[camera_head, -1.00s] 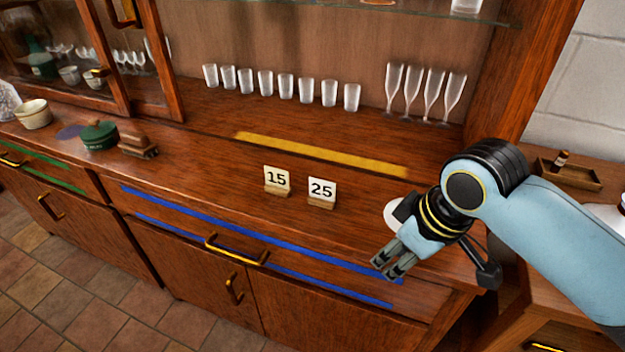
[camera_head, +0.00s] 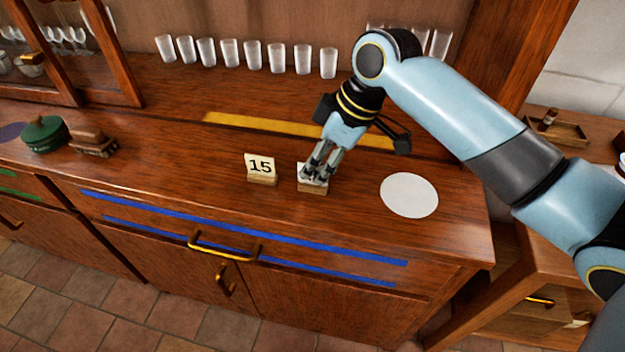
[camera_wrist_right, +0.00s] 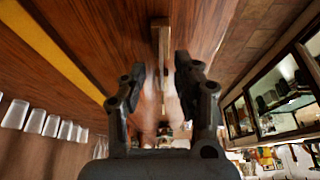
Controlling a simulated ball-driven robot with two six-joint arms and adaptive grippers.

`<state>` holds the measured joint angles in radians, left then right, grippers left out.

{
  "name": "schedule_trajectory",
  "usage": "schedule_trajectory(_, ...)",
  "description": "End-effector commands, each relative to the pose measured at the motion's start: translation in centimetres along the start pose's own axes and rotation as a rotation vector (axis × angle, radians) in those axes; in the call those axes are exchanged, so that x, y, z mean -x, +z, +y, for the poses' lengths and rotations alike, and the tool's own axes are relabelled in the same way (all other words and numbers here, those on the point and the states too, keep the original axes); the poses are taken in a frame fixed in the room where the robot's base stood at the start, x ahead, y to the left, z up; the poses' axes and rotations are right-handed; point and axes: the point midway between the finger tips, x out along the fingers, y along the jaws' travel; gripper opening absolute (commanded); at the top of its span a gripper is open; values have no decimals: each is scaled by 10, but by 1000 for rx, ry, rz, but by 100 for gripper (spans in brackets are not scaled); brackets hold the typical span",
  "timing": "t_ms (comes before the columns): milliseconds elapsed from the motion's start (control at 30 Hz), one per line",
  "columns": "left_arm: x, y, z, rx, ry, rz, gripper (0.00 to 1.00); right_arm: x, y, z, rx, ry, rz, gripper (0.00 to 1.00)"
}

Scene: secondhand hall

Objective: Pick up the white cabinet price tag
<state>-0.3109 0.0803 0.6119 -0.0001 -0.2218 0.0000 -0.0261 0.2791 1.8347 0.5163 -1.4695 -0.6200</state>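Two price tags stand on the cabinet top in the head view. The cream tag marked 15 (camera_head: 260,168) stands upright in its wooden block, clear of my gripper. To its right is the white tag (camera_head: 304,171) in a wooden block (camera_head: 312,188); my fingers cover most of its face, so its number is hidden. My right gripper (camera_head: 316,174) is over this white tag, pointing down. In the right wrist view my right gripper (camera_wrist_right: 158,68) has its fingers apart, with a tag's block (camera_wrist_right: 159,22) between and beyond the tips. My left gripper is not in view.
A white disc (camera_head: 409,195) lies on the cabinet top to the right. A yellow strip (camera_head: 262,127) runs behind the tags, with a row of glasses (camera_head: 253,54) farther back. A green tin (camera_head: 45,134) and a brush (camera_head: 92,144) are at left. The front edge carries blue strips.

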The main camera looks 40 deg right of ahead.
Motion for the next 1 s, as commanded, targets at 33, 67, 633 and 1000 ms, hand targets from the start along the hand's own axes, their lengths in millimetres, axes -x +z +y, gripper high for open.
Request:
schedule_trajectory(33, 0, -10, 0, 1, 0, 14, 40, -9, 0, -3, -3, -3, 0, 31)
schedule_trajectory(67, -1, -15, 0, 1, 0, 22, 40, -13, 0, -2, -2, -2, 0, 31)
schedule_trajectory(633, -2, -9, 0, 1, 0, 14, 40, -28, 0, -1, 0, 1, 0, 6)
schedule_trajectory(1000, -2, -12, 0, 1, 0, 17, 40, -28, 0, -1, 0, 1, 0, 0)
